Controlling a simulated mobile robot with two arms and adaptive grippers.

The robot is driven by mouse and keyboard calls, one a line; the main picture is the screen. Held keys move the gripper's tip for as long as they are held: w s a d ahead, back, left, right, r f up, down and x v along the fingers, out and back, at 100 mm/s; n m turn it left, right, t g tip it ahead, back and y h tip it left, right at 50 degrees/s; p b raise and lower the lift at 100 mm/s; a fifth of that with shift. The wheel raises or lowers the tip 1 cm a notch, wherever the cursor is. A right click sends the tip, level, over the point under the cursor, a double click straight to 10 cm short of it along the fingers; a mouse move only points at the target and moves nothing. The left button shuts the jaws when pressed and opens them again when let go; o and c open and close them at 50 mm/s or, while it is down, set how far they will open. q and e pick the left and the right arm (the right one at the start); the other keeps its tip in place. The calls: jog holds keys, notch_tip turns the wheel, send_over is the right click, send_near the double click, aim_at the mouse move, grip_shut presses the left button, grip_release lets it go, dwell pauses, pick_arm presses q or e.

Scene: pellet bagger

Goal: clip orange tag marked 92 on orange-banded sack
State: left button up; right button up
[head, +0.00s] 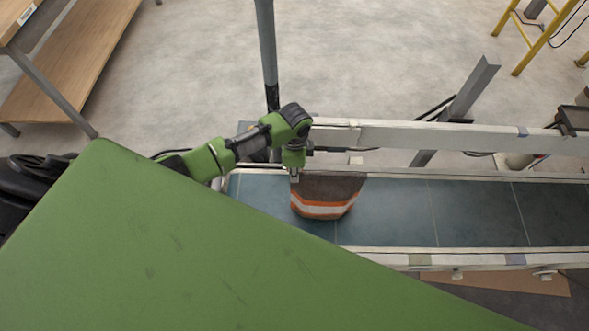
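The orange-banded sack (325,205) sits on the blue-grey conveyor belt (470,215) near its left end. It has a dark brown upper part with orange and white bands around its lower part. My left gripper (294,178) points down at the sack's upper left edge. It looks close to or touching the sack, but I cannot tell which. The fingers are small and partly hidden, so I cannot tell whether they are open or shut or hold anything. I see no orange tag and no number 92. My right gripper is not in view.
A pale rail (440,137) runs along the conveyor's far side and another (460,260) along its near side. A dark post (267,55) rises behind the sack. A wooden shelf (75,55) stands upper left, yellow frames (535,50) upper right. The belt right of the sack is clear.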

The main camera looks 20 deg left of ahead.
pick_arm(q)
jog(key=shift+s+f, duration=0.35)
jog(key=shift+f, duration=0.05)
grip_shut()
jog(key=o, duration=1.1)
grip_release()
jog(key=shift+w, duration=0.3)
jog(key=shift+r, duration=0.1)
notch_tip(320, 180, up, 12)
jog(key=shift+f, duration=0.1)
